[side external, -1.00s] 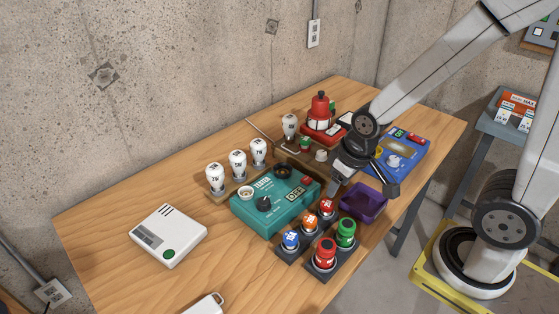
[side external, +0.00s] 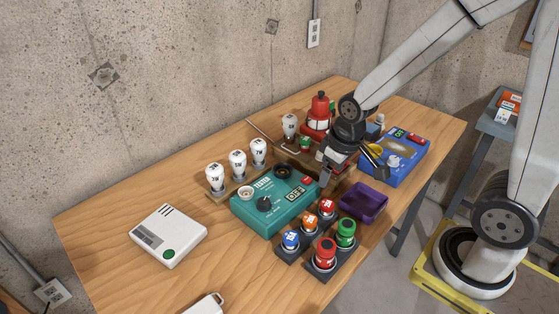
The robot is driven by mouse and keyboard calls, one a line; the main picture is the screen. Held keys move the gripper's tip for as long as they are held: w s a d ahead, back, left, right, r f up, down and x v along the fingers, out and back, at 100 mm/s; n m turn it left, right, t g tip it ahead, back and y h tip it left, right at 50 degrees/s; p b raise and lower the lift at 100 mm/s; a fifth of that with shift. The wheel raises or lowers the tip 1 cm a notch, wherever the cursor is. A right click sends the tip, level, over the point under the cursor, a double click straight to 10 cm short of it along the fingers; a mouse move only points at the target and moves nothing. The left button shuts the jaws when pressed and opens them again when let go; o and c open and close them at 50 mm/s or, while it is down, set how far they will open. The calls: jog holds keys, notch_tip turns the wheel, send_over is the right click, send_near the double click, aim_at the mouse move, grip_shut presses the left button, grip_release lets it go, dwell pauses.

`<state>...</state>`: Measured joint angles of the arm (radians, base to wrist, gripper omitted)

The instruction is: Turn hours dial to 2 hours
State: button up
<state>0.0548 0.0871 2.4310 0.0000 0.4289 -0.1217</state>
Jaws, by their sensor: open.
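No label reading hours is legible, so I cannot tell for sure which knob is the hours dial. A blue device (side external: 408,151) with a small green display, a red part and a pale knob (side external: 393,161) stands at the right of the table. A teal tester box (side external: 287,212) with a black knob (side external: 264,204) and a dark socket stands at the middle. My gripper (side external: 326,177) is open and points down between the two, just right of the tester's back corner and left of the blue device. It appears to touch neither knob. Its fingertips are small and partly hidden.
A purple tray (side external: 379,208) lies in front of my gripper. A red device (side external: 320,113) stands behind my gripper.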

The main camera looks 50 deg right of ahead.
jog(key=w+d+n+g, duration=0.1)
jog(key=w+d+n, duration=0.1)
jog(key=w+d, duration=0.45)
jog(key=n+g, duration=0.1)
jog(key=n, duration=0.1)
send_over(321, 155)
jog(key=d, duration=0.1)
jog(key=shift+w+d+f, duration=0.1)
jog(key=shift+w+f, duration=0.05)
jog(key=shift+f, duration=0.2)
jog(key=shift+f, duration=0.15)
jog(key=shift+f, duration=3.7)
grip_shut()
